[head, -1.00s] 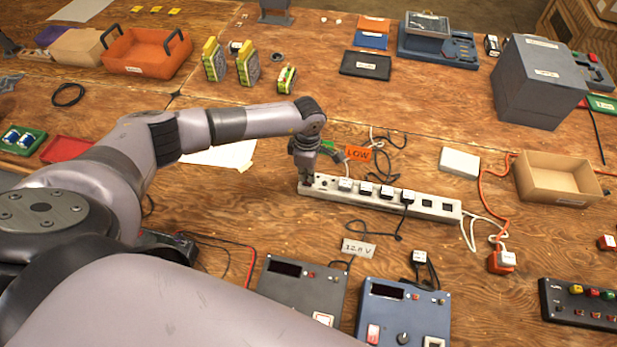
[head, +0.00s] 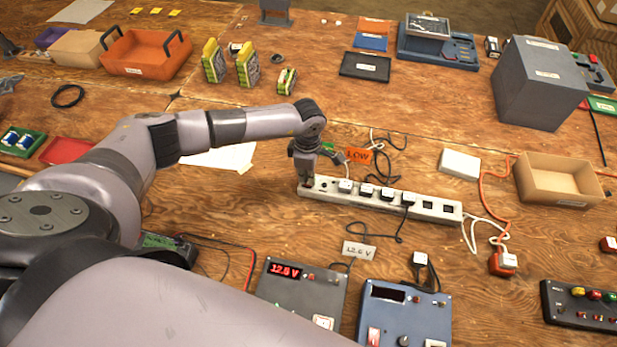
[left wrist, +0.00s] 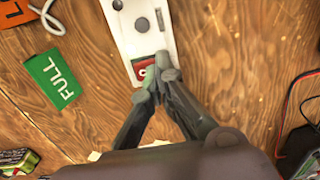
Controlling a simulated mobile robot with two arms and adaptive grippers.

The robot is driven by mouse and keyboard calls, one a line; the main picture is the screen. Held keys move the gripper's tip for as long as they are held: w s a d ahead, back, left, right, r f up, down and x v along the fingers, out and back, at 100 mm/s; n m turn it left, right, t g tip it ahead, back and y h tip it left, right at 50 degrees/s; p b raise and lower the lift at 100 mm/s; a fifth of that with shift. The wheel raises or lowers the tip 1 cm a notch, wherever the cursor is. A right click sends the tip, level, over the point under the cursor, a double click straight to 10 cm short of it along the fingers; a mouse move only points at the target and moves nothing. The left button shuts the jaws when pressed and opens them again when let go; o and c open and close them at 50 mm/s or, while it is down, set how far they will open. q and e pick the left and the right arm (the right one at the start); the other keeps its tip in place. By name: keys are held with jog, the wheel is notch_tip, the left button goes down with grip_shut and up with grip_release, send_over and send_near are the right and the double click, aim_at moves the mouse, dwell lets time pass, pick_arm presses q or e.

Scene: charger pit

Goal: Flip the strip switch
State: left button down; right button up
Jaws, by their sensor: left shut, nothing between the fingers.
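The white power strip (head: 432,208) lies on the wooden bench, with several plugs in its sockets. Its red switch (left wrist: 144,68) shows at the strip's near end in the left wrist view. My left gripper (head: 306,185) is at the strip's left end, pointing down. In the left wrist view my left gripper (left wrist: 161,82) is shut and empty, its fingertips over the edge of the switch and partly hiding it. I cannot tell whether they touch it. My right gripper is not in view.
A dark grey charger (head: 298,292) with a lit red display and a blue charger (head: 405,315) with a dark display stand in front. A cardboard tray (head: 556,182) and orange cord (head: 483,187) lie right of the strip. A green FULL card (left wrist: 54,79) lies beside it.

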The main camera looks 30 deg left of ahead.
pick_arm(q)
jog(key=shift+r+p, duration=1.8)
jog(key=shift+r, duration=1.4)
jog(key=shift+f, duration=0.1)
